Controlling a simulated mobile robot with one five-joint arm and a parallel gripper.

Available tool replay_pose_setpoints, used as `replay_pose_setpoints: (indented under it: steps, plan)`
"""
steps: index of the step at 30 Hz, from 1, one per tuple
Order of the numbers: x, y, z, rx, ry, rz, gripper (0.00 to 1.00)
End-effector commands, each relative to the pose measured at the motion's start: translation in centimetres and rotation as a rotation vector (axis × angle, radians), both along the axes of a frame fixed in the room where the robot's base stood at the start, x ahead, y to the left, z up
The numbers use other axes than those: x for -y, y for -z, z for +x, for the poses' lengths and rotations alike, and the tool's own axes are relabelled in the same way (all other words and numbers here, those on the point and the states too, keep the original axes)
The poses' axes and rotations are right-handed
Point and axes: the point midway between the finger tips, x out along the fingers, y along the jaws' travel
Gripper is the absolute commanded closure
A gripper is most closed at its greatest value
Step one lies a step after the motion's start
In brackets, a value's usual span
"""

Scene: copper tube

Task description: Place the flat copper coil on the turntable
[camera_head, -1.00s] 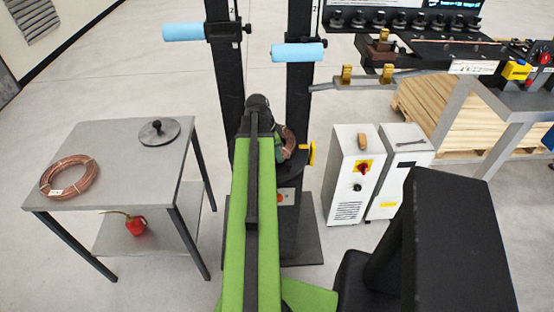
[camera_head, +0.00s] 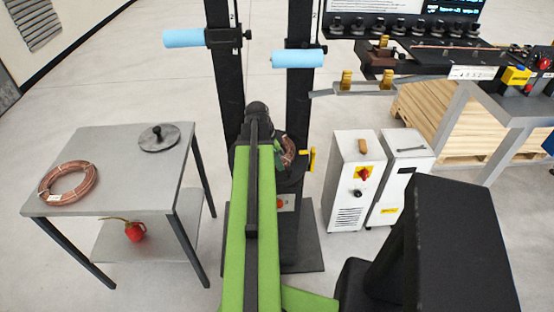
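A copper coil (camera_head: 289,152) shows in part just right of my green arm, at the dark round turntable (camera_head: 297,177) on the stand between the two black posts. My arm hides most of both. I cannot tell whether this coil rests on the turntable or is held above it. A dark green part at the arm's end, probably my gripper (camera_head: 279,148), is beside the coil. Its fingers are not clearly visible. Another copper coil (camera_head: 93,177) with a white tag lies flat on the grey table at the left.
The grey table (camera_head: 110,180) also bears a round dark disc with a knob (camera_head: 158,139). A red oil can (camera_head: 136,232) is on its lower shelf. A yellow handle (camera_head: 311,159) sticks out right of the turntable. White cabinets (camera_head: 350,200) stand to the right. Floor is clear between table and stand.

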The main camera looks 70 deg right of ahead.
Motion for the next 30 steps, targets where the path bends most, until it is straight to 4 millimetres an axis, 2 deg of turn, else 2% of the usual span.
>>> replay_pose_setpoints:
  steps: [1,12,15,18,27,29,30]
  plan:
    - [-0.1,-1.3,0.1,0.000,-0.001,0.000,0.60]
    - [-1.6,-9.3,1.8,0.000,-0.002,0.000,0.60]
    - [-1.9,-10.8,2.1,0.000,-0.001,0.000,0.60]
    - [-2.1,-11.3,2.3,0.000,0.000,0.000,0.60]
    - [-2.1,-11.0,2.4,0.000,-0.001,0.000,0.60]
    - [-2.4,-11.0,3.0,0.000,-0.017,0.003,0.60]
    - [-2.9,-11.0,4.1,0.000,-0.053,0.009,0.60]
